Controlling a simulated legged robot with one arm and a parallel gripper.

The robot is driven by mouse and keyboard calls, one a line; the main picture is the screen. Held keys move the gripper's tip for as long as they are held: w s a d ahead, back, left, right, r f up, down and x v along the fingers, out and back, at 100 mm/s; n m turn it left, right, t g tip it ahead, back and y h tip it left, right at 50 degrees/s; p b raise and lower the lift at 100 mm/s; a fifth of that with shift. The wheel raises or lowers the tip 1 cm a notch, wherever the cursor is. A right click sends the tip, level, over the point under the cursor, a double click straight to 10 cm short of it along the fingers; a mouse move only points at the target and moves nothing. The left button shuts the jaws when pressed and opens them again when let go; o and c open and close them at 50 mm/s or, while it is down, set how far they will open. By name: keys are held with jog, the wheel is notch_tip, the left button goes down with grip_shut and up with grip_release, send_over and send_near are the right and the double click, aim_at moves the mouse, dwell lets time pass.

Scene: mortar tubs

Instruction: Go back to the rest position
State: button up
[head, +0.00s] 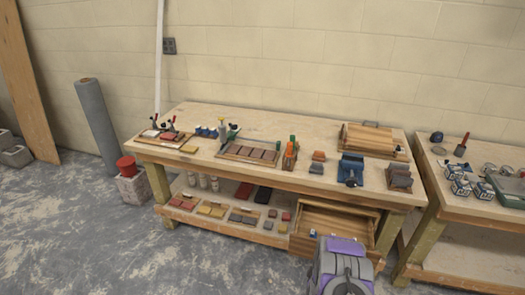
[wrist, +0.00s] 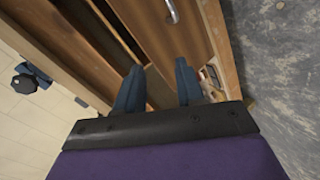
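My gripper (wrist: 158,88) shows in the wrist view as two blue-grey fingers standing apart, with nothing visibly held between them. They point toward the wooden drawer (wrist: 160,35) under the bench; whether they touch it I cannot tell. In the head view my purple and grey arm is at the bottom, right of centre, in front of the workbench. The wooden drawer (head: 318,243) is pulled out there, and its inside shows. My arm covers its lower right part.
A second bench (head: 440,210) stands close on the right. A red-topped block (head: 131,185) stands on the left. The floor (head: 85,240) at front left is clear.

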jog(key=a+r+m+g+y, duration=0.15)
jog(key=a+r, duration=0.25)
jog(key=r, duration=0.4)
jog(key=a+r+m+g+y, duration=0.1)
jog(key=a+r+m+g, duration=0.15)
jog(key=r, duration=0.55)
jog(key=s+a+r+m+g+y, duration=0.1)
jog(key=s+a+r+g, duration=0.25)
jog(key=s+r, duration=0.75)
jog(key=s+r+m+g, duration=0.2)
jog(key=s+r, duration=0.4)
jog(key=s, duration=0.6)
jog(key=s+r+m+g, duration=0.2)
jog(key=s+r, duration=0.4)
jog(key=s, duration=0.6)
jog(key=s+r+m+g, duration=0.1)
jog(key=s+r+g, duration=0.1)
jog(key=s+r, duration=0.5)
jog(key=s, duration=0.5)
jog(key=shift+m, duration=0.4)
jog(key=shift+h, duration=0.25)
